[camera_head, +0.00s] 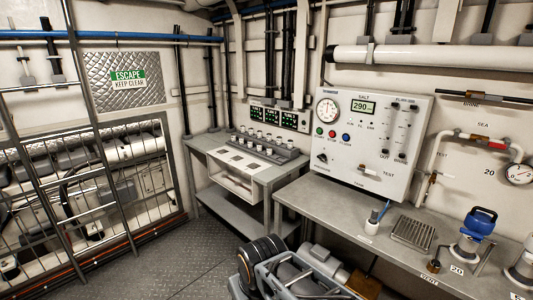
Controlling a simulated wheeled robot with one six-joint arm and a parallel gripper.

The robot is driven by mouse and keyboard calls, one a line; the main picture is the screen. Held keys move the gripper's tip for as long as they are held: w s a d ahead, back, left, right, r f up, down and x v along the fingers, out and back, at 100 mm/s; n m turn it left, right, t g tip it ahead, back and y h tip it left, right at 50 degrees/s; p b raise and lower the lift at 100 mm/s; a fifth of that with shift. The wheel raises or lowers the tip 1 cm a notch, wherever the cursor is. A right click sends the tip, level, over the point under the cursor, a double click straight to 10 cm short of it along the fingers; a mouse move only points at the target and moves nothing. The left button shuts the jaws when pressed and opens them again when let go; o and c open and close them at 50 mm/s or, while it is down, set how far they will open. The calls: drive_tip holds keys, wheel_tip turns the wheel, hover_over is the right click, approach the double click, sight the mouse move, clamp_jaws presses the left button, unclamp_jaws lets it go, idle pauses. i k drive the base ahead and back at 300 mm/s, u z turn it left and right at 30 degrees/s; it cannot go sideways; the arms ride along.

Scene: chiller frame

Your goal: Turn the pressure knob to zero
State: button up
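A white control panel (345,185) stands on the grey bench at the centre right. A black knob (322,158) sits at the panel's lower left. Its label and pointer setting are too small to read, so I cannot tell whether it is the pressure knob. Small green, red and blue buttons lie in a row below the gauge. Parts of what look like my own arm show at the bottom centre, below and apart from the panel. My gripper's fingertips are not visible.
The grey bench (330,211) holds a white cup (374,228), a wire rack (413,234) and a blue-topped device (477,230). A lower table (263,174) with a row of knobs stands left. Railings line the left wall. The floor (190,262) ahead is clear.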

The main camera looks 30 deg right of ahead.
sight(322, 157)
drive_tip(key=u, duration=0.3)
drive_tip(key=i, duration=1.65)
drive_tip(key=z, duration=0.45)
drive_tip(key=i, duration=0.9)
drive_tip(key=z, duration=1.5)
drive_tip(key=i, duration=0.6)
drive_tip(key=z, duration=0.5)
